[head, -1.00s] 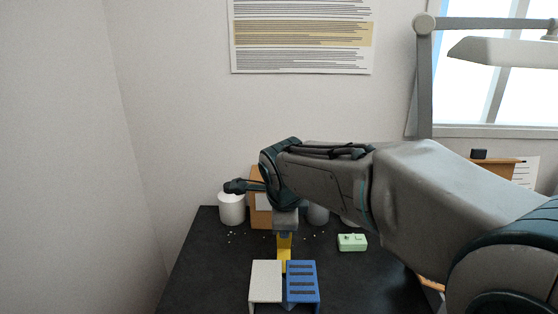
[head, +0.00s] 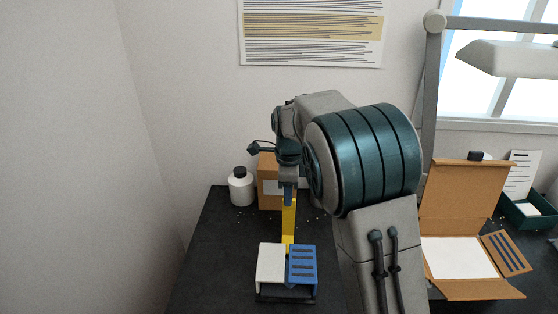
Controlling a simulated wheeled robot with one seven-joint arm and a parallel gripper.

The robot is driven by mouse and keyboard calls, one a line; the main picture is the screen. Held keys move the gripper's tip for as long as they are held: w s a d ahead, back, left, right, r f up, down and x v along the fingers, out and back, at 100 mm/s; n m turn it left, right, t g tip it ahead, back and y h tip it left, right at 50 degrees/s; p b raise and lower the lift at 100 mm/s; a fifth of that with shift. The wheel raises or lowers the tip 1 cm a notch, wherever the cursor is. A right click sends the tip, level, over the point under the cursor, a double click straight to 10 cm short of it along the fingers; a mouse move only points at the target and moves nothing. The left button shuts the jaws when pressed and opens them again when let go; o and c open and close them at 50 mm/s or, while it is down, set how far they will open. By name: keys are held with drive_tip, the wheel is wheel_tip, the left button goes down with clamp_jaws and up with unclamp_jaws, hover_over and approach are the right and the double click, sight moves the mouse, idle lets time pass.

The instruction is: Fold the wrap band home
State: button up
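A yellow band (head: 289,227), which looks like the wrap band, rises behind two small blocks, one white (head: 270,263) and one blue with dark slots (head: 302,264). The blocks stand side by side on a dark base (head: 285,298). My gripper (head: 289,198) is above the band, pointing down, with its lower end at or very near the band's top. Its fingers are too small and too hidden to show whether they are shut on the band. The band's lower end is hidden behind the blocks.
A white bottle (head: 241,187) and a cardboard box (head: 269,178) stand behind my gripper. An open carton (head: 468,290) and a green tray (head: 528,214) are at the right. My arm covers the table's middle right. The dark table (head: 218,250) is clear at the left.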

drive_tip(key=r, duration=0.7)
drive_tip(key=shift+s+d+r, duration=0.15)
drive_tip(key=shift+s+r, duration=0.05)
drive_tip(key=shift+s, duration=0.05)
drive_tip(key=c, duration=0.7)
drive_tip(key=shift+w+r+n+p, duration=0.35)
drive_tip(key=shift+w+n+p, duration=0.2)
drive_tip(key=shift+n, duration=0.45)
clamp_jaws()
drive_tip(key=w+r+n+g+p, duration=0.2)
drive_tip(key=w+n+p, duration=0.4)
drive_tip(key=n, duration=1)
drive_tip(key=s+f+p, duration=0.1)
drive_tip(key=s+f, duration=0.4)
drive_tip(key=f, duration=0.5)
drive_tip(key=shift+f+p, duration=0.2)
drive_tip(key=shift+p, duration=0.15)
